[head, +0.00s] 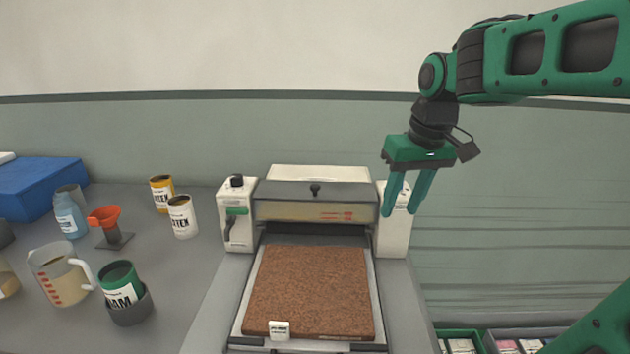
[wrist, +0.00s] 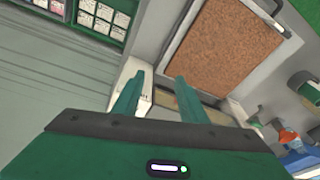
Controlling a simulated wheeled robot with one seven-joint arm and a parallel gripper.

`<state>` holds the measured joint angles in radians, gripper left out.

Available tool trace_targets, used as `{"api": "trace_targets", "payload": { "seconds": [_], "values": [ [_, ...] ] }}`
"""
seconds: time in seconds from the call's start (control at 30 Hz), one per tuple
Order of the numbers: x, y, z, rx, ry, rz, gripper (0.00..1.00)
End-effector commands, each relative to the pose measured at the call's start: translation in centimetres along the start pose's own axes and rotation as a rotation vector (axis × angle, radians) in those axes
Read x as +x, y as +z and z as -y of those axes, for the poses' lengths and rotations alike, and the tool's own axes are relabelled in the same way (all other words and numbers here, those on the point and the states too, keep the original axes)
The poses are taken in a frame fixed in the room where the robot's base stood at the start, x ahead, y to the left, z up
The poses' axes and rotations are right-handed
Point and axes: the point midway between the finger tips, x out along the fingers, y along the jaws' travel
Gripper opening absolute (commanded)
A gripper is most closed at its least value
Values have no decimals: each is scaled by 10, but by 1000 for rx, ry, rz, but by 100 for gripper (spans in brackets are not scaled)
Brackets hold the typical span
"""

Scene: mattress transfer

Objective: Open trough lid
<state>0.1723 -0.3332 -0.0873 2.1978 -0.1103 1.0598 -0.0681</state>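A white and grey machine holds the trough, whose grey lid (head: 290,192) has a small black knob (head: 315,189) on top. The lid looks closed, lying level between two white side posts. My gripper (head: 404,212) is open and empty, pointing down in front of the right post (head: 396,240), to the right of the lid and apart from the knob. In the wrist view, the two green fingers (wrist: 155,95) are spread with nothing between them. The trough's inside is hidden.
A brown mattress slab (head: 308,290) lies on the machine's bed with a small white block (head: 279,330) at its front edge. Crates (head: 460,340) sit low right.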

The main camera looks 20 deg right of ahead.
Motion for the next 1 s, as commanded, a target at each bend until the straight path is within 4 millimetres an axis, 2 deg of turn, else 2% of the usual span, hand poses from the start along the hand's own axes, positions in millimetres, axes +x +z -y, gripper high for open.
{"api": "trace_targets", "payload": {
  "seconds": [0.03, 0.1, 0.2, 0.3, 0.43, 0.57, 1.0],
  "values": [
    [-11, -30, 18, -81, -15, -29, 39],
    [-26, -63, 44, -189, -38, -70, 39],
    [-44, -98, 78, -319, -66, -116, 39],
    [-56, -118, 101, -407, -86, -146, 39],
    [-62, -130, 117, -462, -99, -165, 39],
    [-53, -133, 122, -470, -103, -166, 39],
    [19, -141, 131, -468, -101, -164, 39]
  ]
}}
